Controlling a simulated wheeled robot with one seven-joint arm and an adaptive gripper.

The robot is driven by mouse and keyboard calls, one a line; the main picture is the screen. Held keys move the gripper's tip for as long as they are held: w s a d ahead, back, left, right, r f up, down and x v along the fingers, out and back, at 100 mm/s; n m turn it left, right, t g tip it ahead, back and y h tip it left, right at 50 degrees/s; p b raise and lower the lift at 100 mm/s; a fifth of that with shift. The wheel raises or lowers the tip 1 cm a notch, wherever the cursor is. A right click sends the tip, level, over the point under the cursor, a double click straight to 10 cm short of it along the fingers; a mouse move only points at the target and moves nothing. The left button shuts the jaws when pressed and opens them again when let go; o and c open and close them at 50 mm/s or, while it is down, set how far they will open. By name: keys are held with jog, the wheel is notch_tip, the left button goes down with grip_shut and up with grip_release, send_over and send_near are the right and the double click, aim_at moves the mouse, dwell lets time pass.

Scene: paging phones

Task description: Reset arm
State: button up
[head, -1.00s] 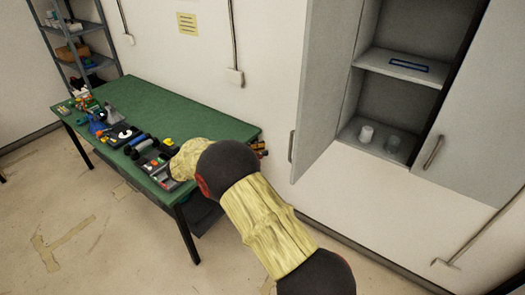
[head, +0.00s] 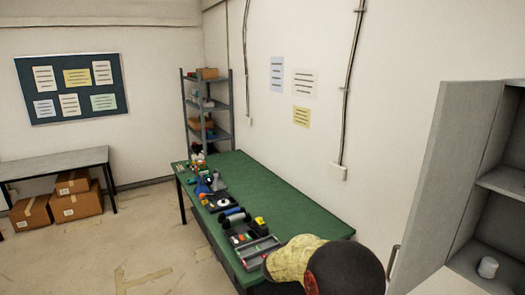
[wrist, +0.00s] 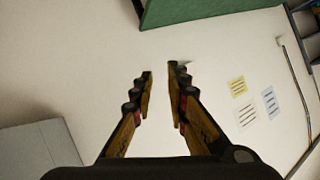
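My gripper (wrist: 160,98) shows in the wrist view with its two fingers apart and nothing between them. Behind the fingers in that view is the pale wall. In the head view my arm, with a yellowish sleeve, reaches in from the bottom right over the near end of the green table (head: 282,198). My gripper itself is hidden there behind the arm.
Several items, including a grey tray (head: 257,251), line the table's left edge. A shelf rack (head: 222,105) and cardboard boxes (head: 73,183) are farther back.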

jog(key=s+a+n+g+y+b, duration=0.2)
jog(key=s+a+n+y, duration=0.3)
jog(key=s, duration=0.3)
jog(key=s+a+n+g+y+b, duration=0.2)
jog(key=s+a+y, duration=0.2)
jog(key=s+a, duration=0.4)
jog(key=s+d+n+h+b, duration=0.1)
jog(key=s+d+b, duration=0.2)
jog(key=s, duration=0.9)
jog(key=s+d+r+n+g+b, duration=0.1)
jog(key=s+d+b, duration=0.3)
jog(key=s+d, duration=0.3)
jog(key=s+d+n+h+b, duration=0.1)
jog(key=s+d+b, duration=0.3)
jog(key=s, duration=1.3)
jog(key=shift+s+d+r+g+h, duration=0.15)
jog(key=shift+d+r+g+h, duration=0.2)
jog(key=shift+d, duration=0.75)
